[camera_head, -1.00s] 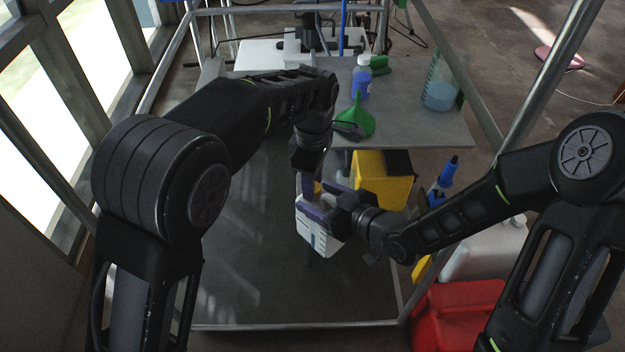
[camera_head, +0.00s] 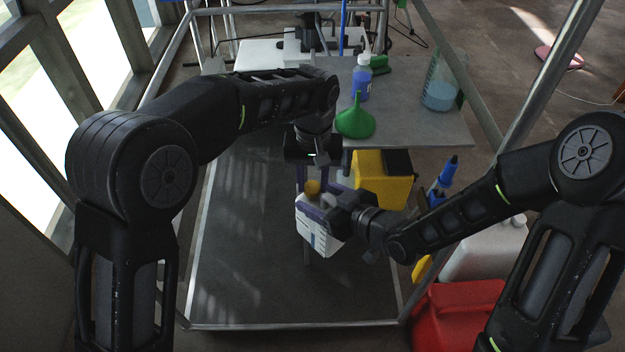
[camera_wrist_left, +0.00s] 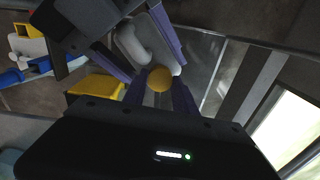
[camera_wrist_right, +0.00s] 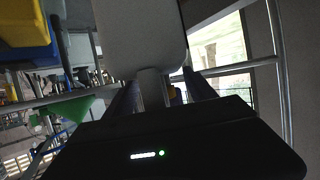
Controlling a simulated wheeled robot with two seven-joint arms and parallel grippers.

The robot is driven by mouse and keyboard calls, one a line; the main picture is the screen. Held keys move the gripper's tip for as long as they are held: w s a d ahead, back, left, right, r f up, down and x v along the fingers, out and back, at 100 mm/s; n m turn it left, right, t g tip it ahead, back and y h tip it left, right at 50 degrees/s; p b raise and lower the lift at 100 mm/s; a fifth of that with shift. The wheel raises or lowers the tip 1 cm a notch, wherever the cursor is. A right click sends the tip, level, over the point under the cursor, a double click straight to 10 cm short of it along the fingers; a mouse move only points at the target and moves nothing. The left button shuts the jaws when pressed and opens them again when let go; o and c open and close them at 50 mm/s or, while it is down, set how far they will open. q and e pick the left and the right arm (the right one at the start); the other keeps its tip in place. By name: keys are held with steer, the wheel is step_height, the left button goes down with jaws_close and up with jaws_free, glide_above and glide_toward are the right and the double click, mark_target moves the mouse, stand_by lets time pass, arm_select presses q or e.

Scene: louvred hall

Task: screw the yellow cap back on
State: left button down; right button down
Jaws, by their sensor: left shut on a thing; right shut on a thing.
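The white jug (camera_head: 318,232) with a printed label is held in the air, a little tilted, in front of the grey table. My right gripper (camera_head: 328,212) is shut on its handle, which shows between the fingers in the right wrist view (camera_wrist_right: 152,88). The yellow cap (camera_head: 312,187) is at the top of the jug and also shows in the left wrist view (camera_wrist_left: 159,79). My left gripper (camera_head: 311,180) reaches down from above with its purple fingers on either side of the cap, shut on it. Whether the threads are engaged is hidden.
On the grey table (camera_head: 420,125) stand a green funnel (camera_head: 355,120), a blue bottle (camera_head: 362,80) and a beaker of blue liquid (camera_head: 441,85). A yellow container (camera_head: 382,182), a red can (camera_head: 455,315) and a white canister (camera_head: 485,252) are to the right. Metal frame bars surround the area.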

arm_select(q)
steer(key=m, duration=0.6)
steer(key=shift+w, duration=0.1)
steer(key=m, duration=0.5)
steer(key=c, duration=1.1)
jaws_free()
steer(key=shift+o, duration=0.5)
steer(key=shift+d, duration=0.1)
steer(key=r, duration=0.3)
steer(key=shift+s+r, duration=0.2)
steer(key=shift+r, duration=0.55)
steer(key=shift+c, duration=0.5)
